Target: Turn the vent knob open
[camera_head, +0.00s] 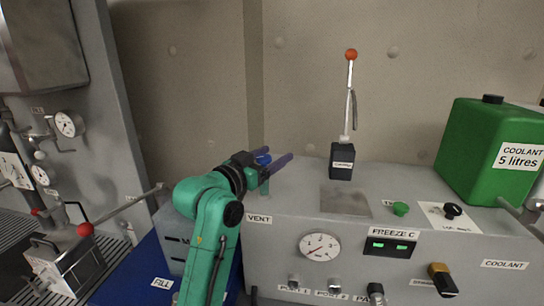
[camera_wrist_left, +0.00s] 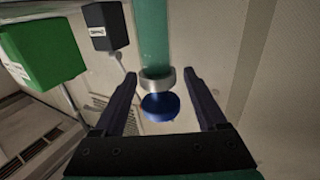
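The vent knob (camera_head: 262,158) is a small blue disc near the VENT label (camera_head: 259,219), at the left end of the grey console. In the left wrist view the blue knob (camera_wrist_left: 160,107) sits on a silver collar (camera_wrist_left: 158,80) at the end of a green pipe (camera_wrist_left: 153,40). My left gripper (camera_head: 279,160) is open, with its two dark fingers on either side of the knob. In the left wrist view gaps show between the knob and both fingers of the left gripper (camera_wrist_left: 160,80). My right gripper is not in view.
The console carries a gauge (camera_head: 319,246), a black box with a red-tipped lever (camera_head: 351,55), a green button (camera_head: 400,208) and a green coolant canister (camera_head: 482,150). A red-knobbed lever (camera_head: 85,230) stands at the left. The plain wall is behind.

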